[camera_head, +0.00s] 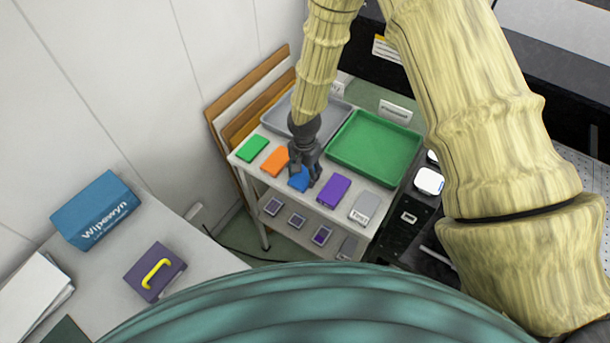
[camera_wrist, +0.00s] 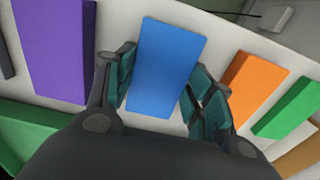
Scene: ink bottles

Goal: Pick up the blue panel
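The blue panel (camera_head: 299,179) lies on the white cart top, in the row of coloured panels. In the wrist view the blue panel (camera_wrist: 166,70) sits between the two fingers of my gripper (camera_wrist: 160,92). The fingers are spread apart, one along each long side of the panel; whether either pad touches it I cannot tell. In the head view my gripper (camera_head: 305,170) points down over the panel and hides part of it.
The orange panel (camera_head: 274,161) and purple panel (camera_head: 333,189) lie on either side, close to my fingers. A green panel (camera_head: 252,149) is farther left. A green tray (camera_head: 376,177) and a grey tray (camera_head: 283,127) stand behind the row.

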